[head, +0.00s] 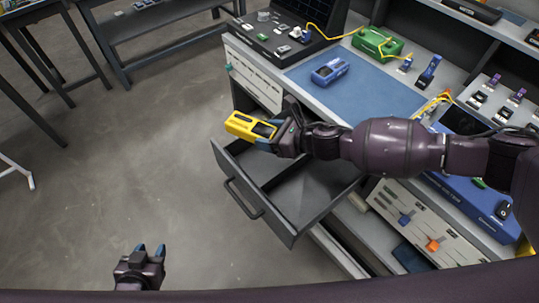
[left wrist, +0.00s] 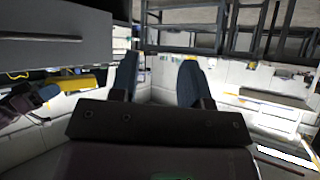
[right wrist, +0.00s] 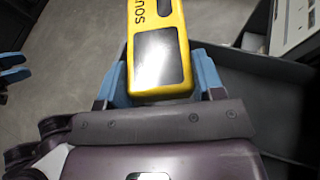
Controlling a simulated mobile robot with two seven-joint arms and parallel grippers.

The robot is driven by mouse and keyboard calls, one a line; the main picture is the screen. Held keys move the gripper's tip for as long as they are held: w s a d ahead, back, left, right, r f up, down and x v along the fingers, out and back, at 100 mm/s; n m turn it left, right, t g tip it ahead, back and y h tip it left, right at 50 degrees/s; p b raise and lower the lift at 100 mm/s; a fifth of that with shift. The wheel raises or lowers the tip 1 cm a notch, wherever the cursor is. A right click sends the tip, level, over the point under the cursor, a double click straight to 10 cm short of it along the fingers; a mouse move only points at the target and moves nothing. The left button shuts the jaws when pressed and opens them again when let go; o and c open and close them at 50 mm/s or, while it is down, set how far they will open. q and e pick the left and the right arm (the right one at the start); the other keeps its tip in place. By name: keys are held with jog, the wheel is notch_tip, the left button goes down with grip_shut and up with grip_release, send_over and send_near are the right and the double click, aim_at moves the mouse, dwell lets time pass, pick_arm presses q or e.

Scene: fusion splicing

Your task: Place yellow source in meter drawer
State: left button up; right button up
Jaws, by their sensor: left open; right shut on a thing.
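The yellow source (head: 248,128) is a yellow handheld box with a dark panel. My right gripper (head: 276,136) is shut on it and holds it above the left rim of the open meter drawer (head: 312,192). In the right wrist view the source (right wrist: 158,50) sits between the blue fingers of my right gripper (right wrist: 160,82), with lettering partly visible. The grey drawer is pulled out and its visible inside looks empty; my right arm hides part of it. My left gripper (head: 150,250) is open and empty over the floor at the lower left.
A blue mat (head: 375,92) on the bench carries a blue handheld device (head: 329,71). A green box (head: 377,44) with a yellow cable stands behind it.

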pick_arm(q)
jog(key=shift+w+d+f+b, duration=0.25)
jog(key=shift+w+f+b, duration=0.5)
jog(key=shift+b, duration=0.6)
pick_arm(e)
notch_tip(320, 180, down, 10)
pick_arm(q)
jog(key=shift+f, duration=0.1)
pick_arm(e)
jog(key=shift+f, duration=0.25)
jog(key=o, duration=1)
pick_arm(q)
jog(key=shift+s, duration=0.1)
pick_arm(e)
jog(key=shift+o, duration=0.4)
pick_arm(q)
jog(key=shift+s, duration=0.1)
pick_arm(e)
jog(key=shift+r, duration=0.2)
